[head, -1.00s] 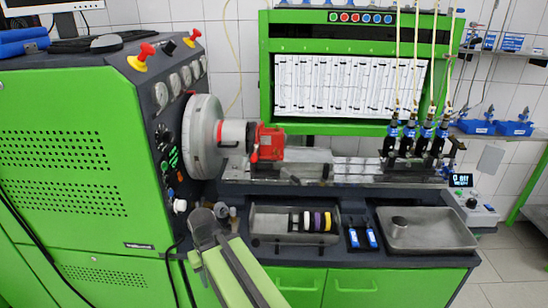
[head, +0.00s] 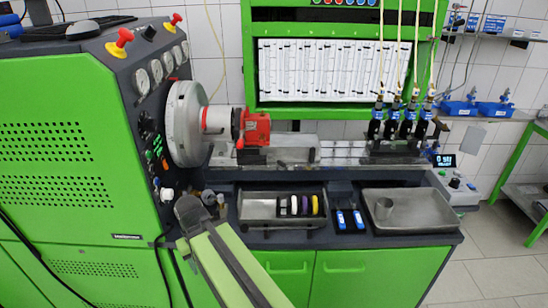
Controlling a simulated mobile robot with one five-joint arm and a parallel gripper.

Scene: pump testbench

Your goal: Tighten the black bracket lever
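A small dark upright piece (head: 311,155), which may be the black bracket lever, stands at the front of the grey rail (head: 345,153) on the bench in the head view. It is too small to tell its shape or how far it is turned. The red pump part (head: 257,128) with a dark bracket under it sits left of it, facing the large grey disc (head: 185,124). My green arm rises from the bottom to a dark rounded joint at the bench's front left. I cannot make out my gripper's fingers there.
On the bench, a metal tray (head: 262,227) holds several coloured rings. Blue-handled tools (head: 349,219) lie beside it, and a grey pan (head: 440,210) stands to the right. The green cabinet (head: 60,180) closes off the left. Black injectors (head: 393,128) stand on the rail's right.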

